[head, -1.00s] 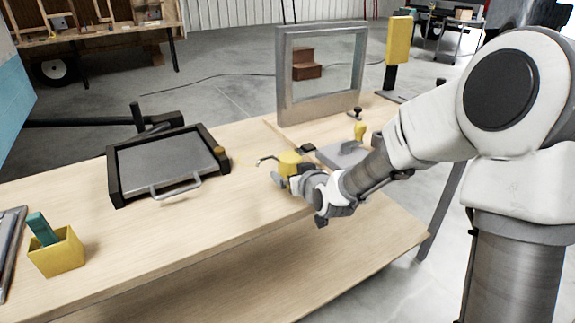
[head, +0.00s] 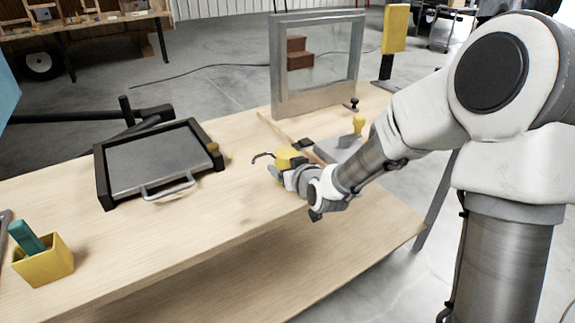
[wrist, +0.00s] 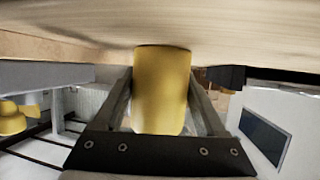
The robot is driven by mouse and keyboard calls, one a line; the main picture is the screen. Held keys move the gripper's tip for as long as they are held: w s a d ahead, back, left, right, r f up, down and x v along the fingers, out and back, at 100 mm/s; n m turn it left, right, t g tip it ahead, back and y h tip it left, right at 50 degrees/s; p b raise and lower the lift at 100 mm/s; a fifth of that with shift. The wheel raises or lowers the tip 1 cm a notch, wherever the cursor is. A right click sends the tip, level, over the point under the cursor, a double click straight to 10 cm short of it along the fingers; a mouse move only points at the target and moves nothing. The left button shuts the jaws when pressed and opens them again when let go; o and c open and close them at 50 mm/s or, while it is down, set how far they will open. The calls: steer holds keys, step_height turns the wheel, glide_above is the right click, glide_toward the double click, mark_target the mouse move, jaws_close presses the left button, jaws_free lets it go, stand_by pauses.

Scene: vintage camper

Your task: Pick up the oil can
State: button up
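The yellow oil can (head: 285,157) with its thin dark spout pointing left is on the wooden workbench (head: 200,225), near the front edge. My gripper (head: 281,168) reaches it from the lower right, low over the bench. In the wrist view the yellow can body (wrist: 162,90) stands between the two grey fingers of my gripper (wrist: 161,78), with a fingertip against each side. The fingers look shut on it. The spout is hidden in the wrist view. The can looks at bench level; I cannot tell whether its base touches.
A black-framed grey tray (head: 160,163) with a handle lies to the left. A yellow box (head: 45,265) holds a teal item. A grey metal frame (head: 277,75) stands behind the can.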

steer(key=c, duration=0.6)
steer(key=shift+o, duration=0.2)
steer(key=shift+r, duration=0.15)
